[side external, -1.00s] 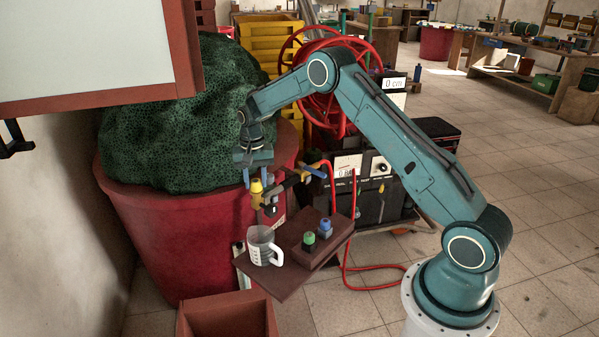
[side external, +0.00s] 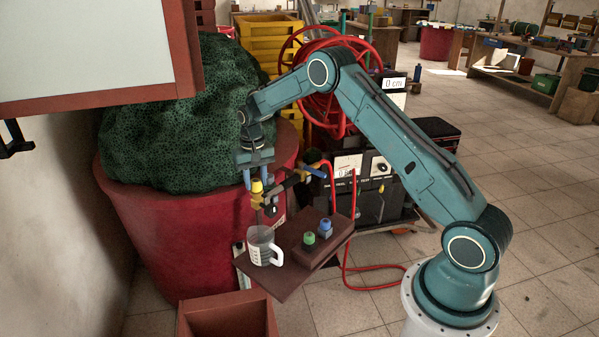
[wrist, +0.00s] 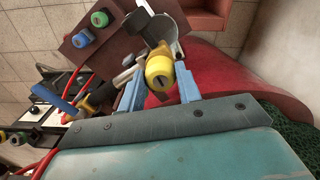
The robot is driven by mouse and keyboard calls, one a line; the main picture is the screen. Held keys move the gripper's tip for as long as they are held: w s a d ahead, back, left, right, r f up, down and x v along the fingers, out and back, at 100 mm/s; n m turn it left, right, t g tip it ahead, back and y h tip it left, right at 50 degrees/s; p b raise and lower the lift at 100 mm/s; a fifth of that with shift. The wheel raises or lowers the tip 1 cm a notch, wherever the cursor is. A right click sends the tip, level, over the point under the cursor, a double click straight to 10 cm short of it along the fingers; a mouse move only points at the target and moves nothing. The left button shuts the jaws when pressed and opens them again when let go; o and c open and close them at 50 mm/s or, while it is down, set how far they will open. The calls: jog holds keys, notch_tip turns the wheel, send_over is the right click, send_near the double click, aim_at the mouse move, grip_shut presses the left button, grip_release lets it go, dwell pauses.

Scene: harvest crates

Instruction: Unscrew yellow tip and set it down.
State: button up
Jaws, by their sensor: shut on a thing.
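The yellow tip (side external: 257,187) is upright between the blue fingers of my gripper (side external: 258,184). In the wrist view, the yellow tip (wrist: 159,70) shows its round end, with one finger of my gripper (wrist: 160,86) on each side. The gripper is shut on the tip. Below the tip is a yellowish fitting (side external: 256,201) beside a dark holder; I cannot tell whether the tip is still threaded to it. A green tip (side external: 308,238) and a blue tip (side external: 326,226) stand on a brown block (side external: 316,250).
A clear measuring jug (side external: 261,247) stands on the brown board (side external: 280,283) below the gripper. A yellow and black arm-like holder (side external: 292,182) with a red hose is close at right. A large red tub (side external: 165,240) with green netting is behind.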

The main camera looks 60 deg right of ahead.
jog(key=shift+n, duration=0.4)
jog(key=shift+n, duration=0.7)
jog(key=shift+n, duration=0.8)
jog(key=shift+n, duration=0.9)
